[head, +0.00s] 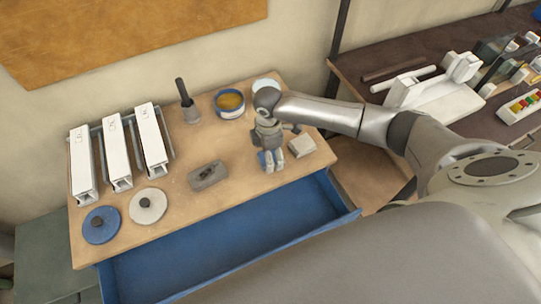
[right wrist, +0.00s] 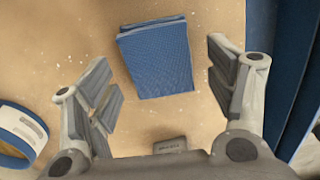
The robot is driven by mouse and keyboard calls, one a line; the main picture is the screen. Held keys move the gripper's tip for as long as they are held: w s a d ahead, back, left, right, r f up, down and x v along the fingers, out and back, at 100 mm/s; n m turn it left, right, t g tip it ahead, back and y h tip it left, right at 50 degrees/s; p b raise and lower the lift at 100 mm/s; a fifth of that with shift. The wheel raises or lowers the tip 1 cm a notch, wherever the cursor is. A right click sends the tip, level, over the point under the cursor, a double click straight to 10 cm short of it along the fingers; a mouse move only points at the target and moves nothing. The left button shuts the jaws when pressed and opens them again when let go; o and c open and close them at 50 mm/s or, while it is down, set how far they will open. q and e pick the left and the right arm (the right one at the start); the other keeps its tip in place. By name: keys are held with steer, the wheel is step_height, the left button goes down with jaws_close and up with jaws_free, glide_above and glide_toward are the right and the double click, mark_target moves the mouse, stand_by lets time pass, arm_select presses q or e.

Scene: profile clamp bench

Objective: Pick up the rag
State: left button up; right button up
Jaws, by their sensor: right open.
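The rag (right wrist: 157,58) is a blue folded cloth lying on the wooden bench top. In the head view only a small blue part of it (head: 262,160) shows beside my right gripper (head: 273,160), which hides the rest. In the right wrist view my right gripper (right wrist: 160,82) is open, with its two fingers on either side of the rag and a gap to it on both sides. Nothing is held between the fingers. My left gripper is in neither view.
A blue drawer (head: 145,270) stands open at the bench front. A grey block (head: 207,176) and a pale block (head: 303,146) lie near the gripper. A blue tub (head: 229,104) stands behind. White clamps (head: 153,140) and round discs (head: 147,206) are at left.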

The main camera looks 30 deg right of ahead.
steer(key=c, duration=1.1)
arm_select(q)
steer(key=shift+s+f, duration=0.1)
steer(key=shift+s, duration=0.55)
arm_select(e)
steer(key=shift+r, duration=0.1)
steer(key=shift+w+r, duration=0.1)
steer(key=shift+r, duration=0.3)
step_height(320, 180, up, 2)
steer(key=shift+r+b, duration=0.2)
steer(key=shift+b, duration=0.15)
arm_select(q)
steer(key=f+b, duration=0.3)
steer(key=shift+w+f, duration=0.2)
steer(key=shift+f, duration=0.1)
arm_select(e)
steer(key=s+a+r, duration=0.2)
steer(key=s+r, duration=0.1)
steer(key=s, duration=0.1)
steer(key=s+a+r, duration=0.2)
steer(key=s+r, duration=0.1)
steer(key=s, duration=0.1)
steer(key=s+a+r, duration=0.2)
steer(key=s+r, duration=0.1)
steer(key=s, duration=0.1)
steer(key=shift+s+r, duration=0.35)
steer(key=shift+s, duration=0.05)
